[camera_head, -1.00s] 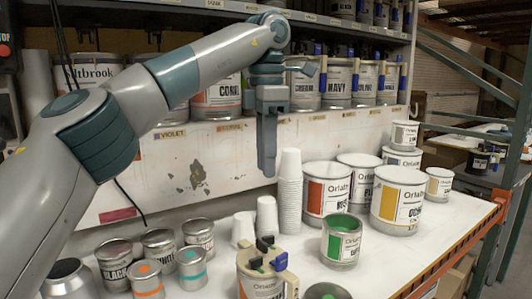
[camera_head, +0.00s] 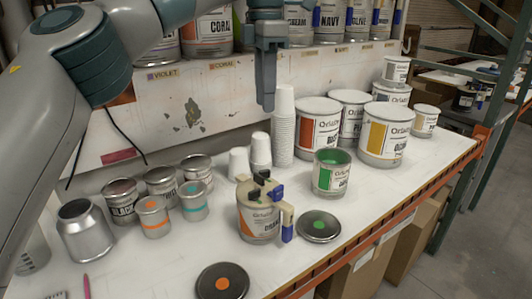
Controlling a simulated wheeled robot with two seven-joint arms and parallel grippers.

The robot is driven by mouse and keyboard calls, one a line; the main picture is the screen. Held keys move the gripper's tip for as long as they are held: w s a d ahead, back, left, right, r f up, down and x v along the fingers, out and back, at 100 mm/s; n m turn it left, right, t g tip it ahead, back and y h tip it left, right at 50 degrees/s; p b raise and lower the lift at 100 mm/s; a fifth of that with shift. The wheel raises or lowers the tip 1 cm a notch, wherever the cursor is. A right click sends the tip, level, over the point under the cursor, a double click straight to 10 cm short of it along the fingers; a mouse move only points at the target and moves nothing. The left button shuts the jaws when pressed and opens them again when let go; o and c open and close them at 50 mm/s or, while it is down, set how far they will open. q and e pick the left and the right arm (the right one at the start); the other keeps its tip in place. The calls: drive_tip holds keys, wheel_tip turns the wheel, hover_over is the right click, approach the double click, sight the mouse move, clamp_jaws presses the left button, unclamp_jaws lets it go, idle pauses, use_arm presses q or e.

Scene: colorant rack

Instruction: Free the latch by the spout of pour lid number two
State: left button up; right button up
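A beige pour lid (camera_head: 243,190) sits on an orange-labelled can (camera_head: 256,225) at the middle of the table. Black latch parts (camera_head: 262,178) and a blue part (camera_head: 277,192) show on top of it, and a handle (camera_head: 287,216) with a blue lower end hangs at its right. I cannot read a number on the lid or tell which latch is by the spout. My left gripper (camera_head: 266,106) points straight down, above and behind this lid, apart from it and apparently empty. Its fingers overlap in this view, so its opening is hidden. My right gripper is out of view.
White cup stacks (camera_head: 283,130) stand behind the lid. An open green can (camera_head: 331,175) and larger cans (camera_head: 318,133) stand to the right. Small cans (camera_head: 153,218) stand left. Loose lids (camera_head: 319,226) lie on the table. A shelf of cans (camera_head: 206,35) is above.

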use_arm(q)
drive_tip(key=shift+w+d+f, duration=0.1)
drive_tip(key=shift+d+f, duration=0.05)
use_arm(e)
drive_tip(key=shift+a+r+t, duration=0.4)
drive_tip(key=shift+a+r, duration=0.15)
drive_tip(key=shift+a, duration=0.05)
